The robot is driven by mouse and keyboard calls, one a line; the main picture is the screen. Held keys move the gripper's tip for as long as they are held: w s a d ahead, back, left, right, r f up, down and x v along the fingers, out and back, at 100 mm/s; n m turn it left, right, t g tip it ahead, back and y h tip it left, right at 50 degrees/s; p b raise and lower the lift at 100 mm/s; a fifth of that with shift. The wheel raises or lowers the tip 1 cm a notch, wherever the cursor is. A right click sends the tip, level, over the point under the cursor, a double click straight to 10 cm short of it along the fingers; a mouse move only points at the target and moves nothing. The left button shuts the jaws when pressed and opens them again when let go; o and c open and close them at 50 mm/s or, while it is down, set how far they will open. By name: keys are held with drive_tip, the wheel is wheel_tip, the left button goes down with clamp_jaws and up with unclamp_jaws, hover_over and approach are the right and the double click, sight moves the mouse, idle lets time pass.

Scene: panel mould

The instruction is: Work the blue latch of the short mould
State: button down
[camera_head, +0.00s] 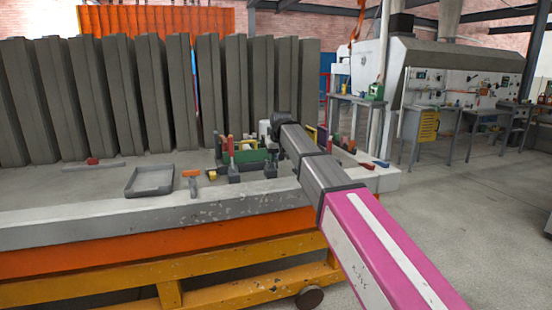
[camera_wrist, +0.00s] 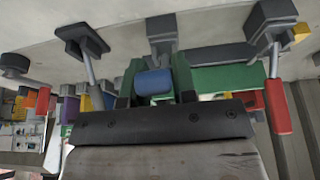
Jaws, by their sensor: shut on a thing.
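I cannot tell how far the latch is turned.
Red-handled clamps stand on both sides in the wrist view, one close on the right (camera_wrist: 279,107). In the head view a grey tray (camera_head: 149,181) and an orange-topped block (camera_head: 191,178) lie left of the mould. Tall grey panels (camera_head: 180,95) line the back. The table's left front is mostly clear.

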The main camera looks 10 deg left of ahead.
drive_tip(key=w+r+g, duration=0.1)
drive_tip(key=w+a+r+g+h, duration=0.1)
drive_tip(key=shift+w+a+g+h, duration=0.2)
drive_tip(key=shift+g+h, duration=0.1)
drive_tip(key=shift+w+a+r+g+h, duration=0.15)
drive_tip(key=shift+w+r+g+h, duration=0.2)
drive_tip(key=shift+g, duration=0.35)
drive_tip(key=shift+s+f, duration=0.1)
drive_tip(key=shift+s, duration=0.05)
drive_tip(key=c, duration=0.9)
unclamp_jaws()
